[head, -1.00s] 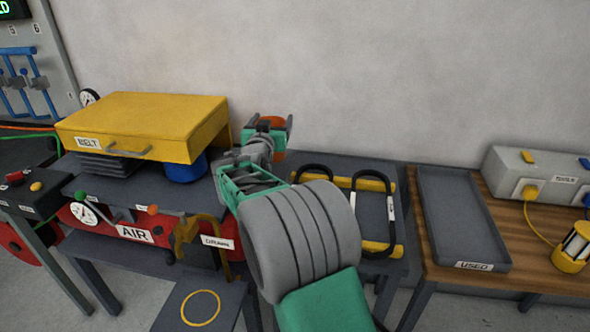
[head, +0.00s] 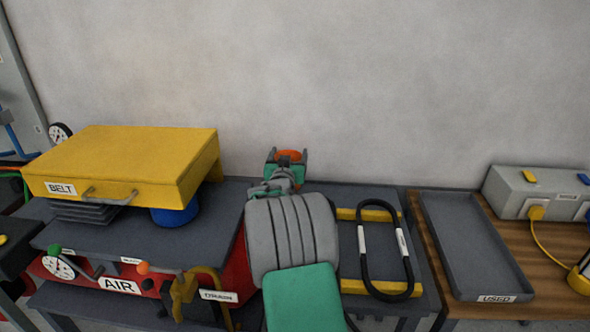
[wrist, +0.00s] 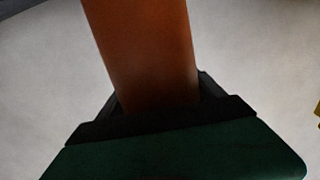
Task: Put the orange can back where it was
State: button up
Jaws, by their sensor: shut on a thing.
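The orange can (head: 289,155) is held in my gripper (head: 287,160), above the back part of the grey bench near the wall. In the head view only its round top shows between the fingers; my gripper and arm hide the rest. In the wrist view the can (wrist: 145,50) rises from between the dark fingers of my gripper (wrist: 158,108), which are shut on it. A blue can (head: 176,210) stands under the yellow BELT box, to the left of my arm.
The yellow BELT box (head: 120,160) stands on the left, over a red AIR tank (head: 150,287). A rack with yellow bars and a black loop (head: 364,250) is right of my arm. The grey USED tray (head: 470,245) is empty.

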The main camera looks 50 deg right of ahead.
jog(key=shift+s+d+f, duration=0.3)
jog(key=shift+d+f, duration=0.5)
jog(key=shift+f, duration=0.1)
jog(key=shift+s+d+f, duration=0.1)
jog(key=shift+d+f, duration=0.05)
jog(key=shift+f, duration=0.8)
jog(key=shift+s+d+f, duration=0.1)
jog(key=shift+d+f, duration=0.05)
jog(key=shift+f, duration=0.8)
jog(key=shift+f, duration=0.2)
jog(key=o, duration=2.1)
jog(key=shift+r, duration=0.1)
